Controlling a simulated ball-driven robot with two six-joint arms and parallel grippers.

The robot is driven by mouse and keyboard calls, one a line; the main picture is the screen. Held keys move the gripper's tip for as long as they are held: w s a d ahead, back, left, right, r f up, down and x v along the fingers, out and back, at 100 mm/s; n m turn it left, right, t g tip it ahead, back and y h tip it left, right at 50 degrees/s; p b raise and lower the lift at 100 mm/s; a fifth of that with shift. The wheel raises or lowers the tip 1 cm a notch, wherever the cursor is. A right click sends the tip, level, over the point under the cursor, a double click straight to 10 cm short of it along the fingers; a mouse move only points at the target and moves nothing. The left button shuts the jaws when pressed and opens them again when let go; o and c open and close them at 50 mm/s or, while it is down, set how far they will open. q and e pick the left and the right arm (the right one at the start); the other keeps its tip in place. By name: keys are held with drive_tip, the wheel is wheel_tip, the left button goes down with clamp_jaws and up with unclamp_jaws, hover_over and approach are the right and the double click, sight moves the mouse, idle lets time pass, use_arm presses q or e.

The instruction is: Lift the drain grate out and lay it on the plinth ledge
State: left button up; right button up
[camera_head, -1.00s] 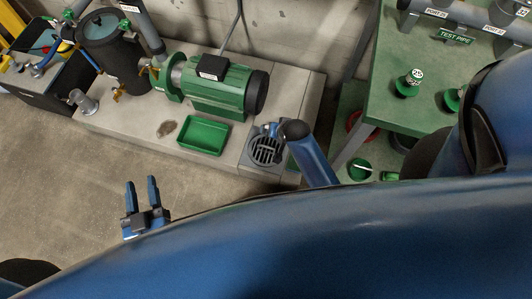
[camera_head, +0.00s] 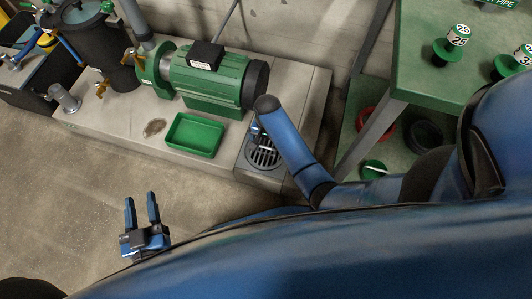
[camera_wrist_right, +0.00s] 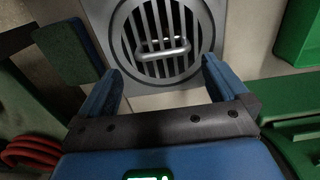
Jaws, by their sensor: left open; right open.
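The drain grate (camera_head: 265,159) is a round, dark slotted disc set in a square grey frame at the plinth's right front. In the right wrist view the grate (camera_wrist_right: 142,40) shows upright bars and a metal loop handle (camera_wrist_right: 163,50) across them. My right gripper (camera_wrist_right: 160,68) is open, its fingers spread to either side below the handle, with nothing between them; in the head view my arm partly covers it. The concrete plinth (camera_head: 110,125) has bare surface at its front. My left gripper (camera_head: 141,197) is open and empty over the floor, left of the grate.
A green tray (camera_head: 196,136) sits left of the grate on the plinth. Behind it stand a green motor (camera_head: 205,82) and a dark cylinder (camera_head: 98,45). A green bench (camera_head: 440,100) stands at right, with a red ring (camera_head: 376,127) below.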

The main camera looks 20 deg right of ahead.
drive_tip(key=shift+a+f+b, duration=0.15)
drive_tip(key=shift+f+b, duration=2.25)
drive_tip(key=shift+f, duration=0.8)
drive_tip(key=shift+c, duration=0.3)
drive_tip(key=c, duration=1.1)
drive_tip(key=shift+r, duration=0.25)
wheel_tip(320, 180, up, 20)
drive_tip(key=p, duration=1.1)
drive_tip(key=shift+f+p, duration=0.15)
drive_tip(key=shift+p, duration=0.25)
